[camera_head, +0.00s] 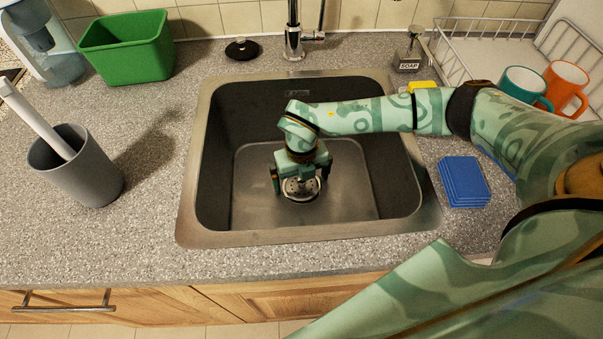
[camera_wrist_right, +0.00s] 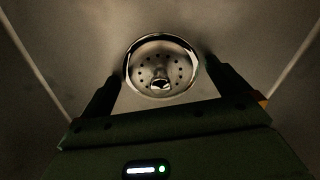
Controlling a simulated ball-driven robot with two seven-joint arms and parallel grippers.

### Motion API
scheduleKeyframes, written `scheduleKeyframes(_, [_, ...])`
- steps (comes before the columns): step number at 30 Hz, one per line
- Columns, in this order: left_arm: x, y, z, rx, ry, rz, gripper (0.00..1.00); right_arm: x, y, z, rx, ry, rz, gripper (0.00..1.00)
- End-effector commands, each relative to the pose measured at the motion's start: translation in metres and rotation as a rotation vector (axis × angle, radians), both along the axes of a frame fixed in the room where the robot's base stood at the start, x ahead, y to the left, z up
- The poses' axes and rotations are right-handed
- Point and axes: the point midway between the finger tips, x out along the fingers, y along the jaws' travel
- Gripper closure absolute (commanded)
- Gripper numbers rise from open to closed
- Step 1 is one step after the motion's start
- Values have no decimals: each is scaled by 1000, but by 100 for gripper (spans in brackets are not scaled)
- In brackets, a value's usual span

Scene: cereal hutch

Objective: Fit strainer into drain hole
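The round metal strainer (camera_head: 300,187), perforated with small holes, is low in the sink (camera_head: 215,150), near the middle of its floor. It also shows in the right wrist view (camera_wrist_right: 160,66), with a bright rim and a small central knob. I cannot tell whether it is fully seated; the drain hole is hidden beneath it. My right gripper (camera_head: 300,182) points down over the strainer, with one finger on each side. The fingers are wide apart, and narrow gaps show between their tips and the strainer's rim. My left gripper is not in view.
A faucet (camera_head: 293,40) stands behind the sink, beside a dark stopper (camera_head: 242,49). A blue sponge stack (camera_head: 464,181) is at right, with a dish rack (camera_head: 475,35) and mugs behind. A grey cup (camera_head: 80,170) and green tub (camera_head: 127,45) stand at left.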

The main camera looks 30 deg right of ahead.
Motion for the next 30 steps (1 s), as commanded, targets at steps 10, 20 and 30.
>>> scheduleKeyframes(10, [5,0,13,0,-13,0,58,1,0,31,0,-5,1,0])
scheduleKeyframes(20, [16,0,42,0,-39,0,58,1,0,121,0,-7,1,0])
scheduleKeyframes(30, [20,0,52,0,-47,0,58,0,-1,162,0,0,0,0])
